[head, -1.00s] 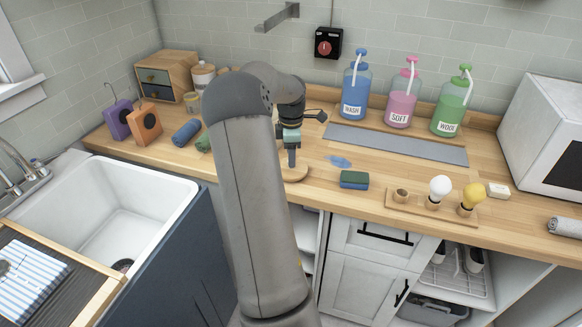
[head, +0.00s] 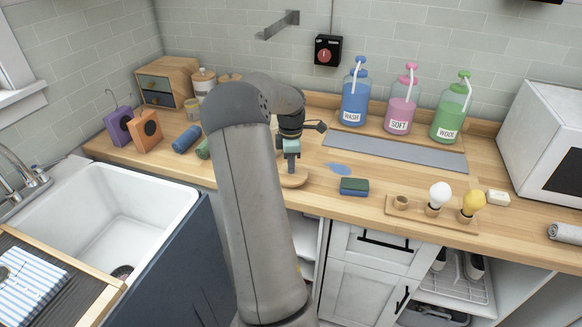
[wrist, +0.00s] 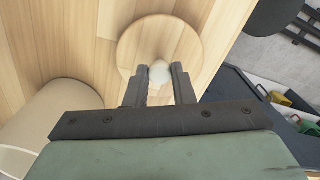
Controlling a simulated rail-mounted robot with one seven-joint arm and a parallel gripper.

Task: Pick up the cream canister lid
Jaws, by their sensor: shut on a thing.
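The canister lid (wrist: 150,38) is a round pale wooden disc with a small cream knob (wrist: 160,72). My gripper (wrist: 160,76) is shut on the knob, one dark finger on each side, in the wrist view. In the head view the lid (head: 294,181) shows as a flat disc just under my gripper (head: 291,170), near the counter's front edge. I cannot tell whether the lid touches the counter. A cream cylindrical body (wrist: 45,125), likely the canister, stands left in the wrist view; my arm hides that area in the head view.
Blue (head: 355,97), pink (head: 401,106) and green (head: 449,115) bottles stand behind. A bulb holder (head: 418,211) is further right. The sink (head: 110,225) is at left.

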